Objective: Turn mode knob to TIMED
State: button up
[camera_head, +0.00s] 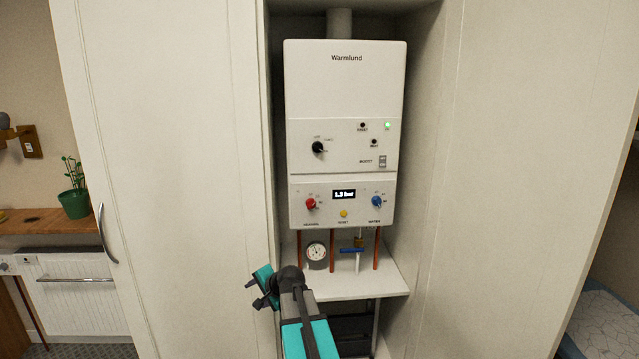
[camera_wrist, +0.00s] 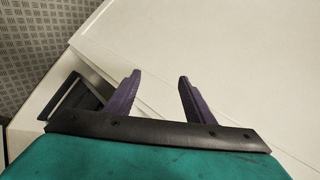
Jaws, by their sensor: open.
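The black mode knob (camera_head: 318,147) sits on the upper control panel of the white Warmlund boiler (camera_head: 345,85). Small labels surround it, too small to read surely, so I cannot tell its setting. My arm reaches up from the bottom of the head view, well below the knob and not touching the boiler. In the wrist view my gripper (camera_wrist: 158,98) is open and empty, its two purple fingers apart in front of a plain white surface. The knob is not in the wrist view.
A red knob (camera_head: 311,203), a blue knob (camera_head: 377,201) and a display (camera_head: 344,194) are on the lower panel. Copper pipes, a gauge (camera_head: 316,252) and a blue-handled valve (camera_head: 352,250) are below. The cupboard door (camera_head: 165,150) stands left; the cupboard walls flank the boiler.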

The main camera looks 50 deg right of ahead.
jog(key=d+r+m+t+h, duration=0.2)
jog(key=d+r+m, duration=0.1)
jog(key=d+r, duration=0.75)
jog(key=m+t+h+b, duration=0.2)
jog(key=m+t+h, duration=0.2)
jog(key=m+h, duration=0.25)
send_near(319, 149)
jog(key=d+v, duration=0.1)
jog(key=v, duration=0.4)
jog(key=shift+s+a+r+m+y, duration=0.1)
jog(key=shift+r+m+y, duration=0.15)
jog(key=shift+y, duration=0.1)
jog(key=shift+p+x, duration=1.65)
jog(key=shift+x, duration=5.2)
